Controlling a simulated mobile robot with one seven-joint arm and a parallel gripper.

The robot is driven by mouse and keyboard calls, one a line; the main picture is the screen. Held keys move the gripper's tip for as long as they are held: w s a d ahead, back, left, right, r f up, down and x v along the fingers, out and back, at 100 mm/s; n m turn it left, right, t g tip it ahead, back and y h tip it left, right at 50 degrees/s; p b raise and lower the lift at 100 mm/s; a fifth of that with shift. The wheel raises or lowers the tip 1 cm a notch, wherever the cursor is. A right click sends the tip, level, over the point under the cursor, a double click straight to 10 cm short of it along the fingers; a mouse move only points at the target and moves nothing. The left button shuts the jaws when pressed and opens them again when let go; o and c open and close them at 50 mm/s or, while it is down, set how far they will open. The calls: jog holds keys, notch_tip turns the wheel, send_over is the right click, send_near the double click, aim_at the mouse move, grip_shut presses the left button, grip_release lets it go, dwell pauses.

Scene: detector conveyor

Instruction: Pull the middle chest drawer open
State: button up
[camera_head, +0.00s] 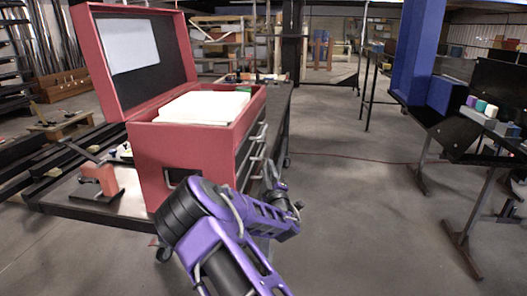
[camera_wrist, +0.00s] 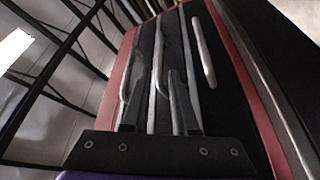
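A red chest (camera_head: 190,150) with black drawer fronts stands on a dark bench, its lid raised. Its drawers face right, with pale bar handles one above another. My gripper (camera_head: 271,175) is beside the drawer fronts. The drawers look closed.
The bench (camera_head: 85,207) carries the chest and a small red-and-black tool (camera_head: 102,180) at left. A black stand with small coloured items (camera_head: 481,107) is at far right. The grey floor (camera_head: 350,200) right of the chest is clear.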

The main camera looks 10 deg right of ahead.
aim_at(263, 150)
jog(key=x, duration=0.9)
jog(key=shift+w+r, duration=0.1)
jog(key=shift+w, duration=0.3)
grip_shut()
dwell(1.0)
